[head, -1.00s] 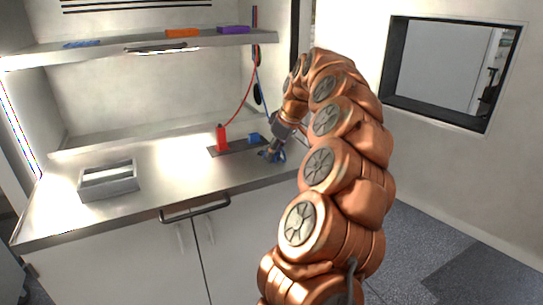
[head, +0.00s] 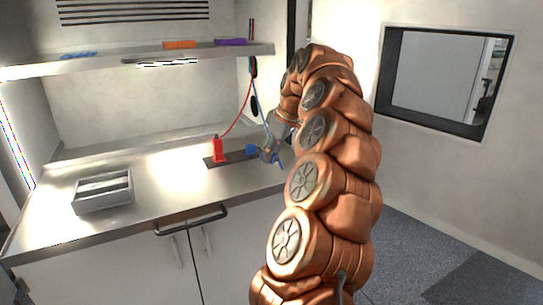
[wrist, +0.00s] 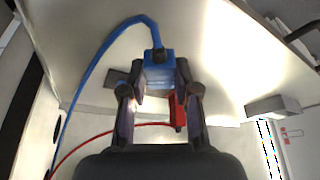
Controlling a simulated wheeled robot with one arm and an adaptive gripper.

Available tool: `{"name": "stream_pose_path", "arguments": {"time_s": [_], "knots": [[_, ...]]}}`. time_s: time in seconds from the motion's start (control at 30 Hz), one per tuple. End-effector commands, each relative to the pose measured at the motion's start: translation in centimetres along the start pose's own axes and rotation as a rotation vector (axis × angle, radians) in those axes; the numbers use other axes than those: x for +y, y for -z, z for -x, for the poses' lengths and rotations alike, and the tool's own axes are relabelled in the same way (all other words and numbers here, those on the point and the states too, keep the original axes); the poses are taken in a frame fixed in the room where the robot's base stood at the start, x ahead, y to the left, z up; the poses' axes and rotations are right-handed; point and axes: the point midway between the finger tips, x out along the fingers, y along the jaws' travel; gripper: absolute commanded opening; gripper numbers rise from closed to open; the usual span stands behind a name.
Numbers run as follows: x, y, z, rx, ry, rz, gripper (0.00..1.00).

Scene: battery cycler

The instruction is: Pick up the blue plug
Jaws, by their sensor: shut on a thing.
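The blue plug (wrist: 160,73) is between my two fingertips in the wrist view, with a finger against each side. A blue cable leaves it and curves left. My gripper (wrist: 160,88) is shut on it. In the head view the blue plug (head: 250,149) shows at the dark strip on the bench, just left of my gripper (head: 268,154), which is partly hidden by my arm. I cannot tell whether the plug still touches the strip.
A red plug (head: 218,150) with a red cable stands on the dark strip (head: 212,162), left of the blue one. A metal tray (head: 103,203) sits on the bench at left. A shelf (head: 150,60) with small coloured parts hangs above. The bench between tray and strip is clear.

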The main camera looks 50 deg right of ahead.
Motion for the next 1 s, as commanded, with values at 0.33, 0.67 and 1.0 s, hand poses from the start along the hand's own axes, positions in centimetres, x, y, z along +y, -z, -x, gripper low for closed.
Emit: {"name": "stream_pose_path", "arguments": {"time_s": [0.33,0.67,1.0], "knots": [[-1.5,-1.2,0.7,0.002,-0.002,0.000,0.00],[-4.7,-3.6,2.0,0.002,0.000,0.001,0.00],[-8.6,-6.7,3.8,0.001,-0.001,0.002,0.00]]}}
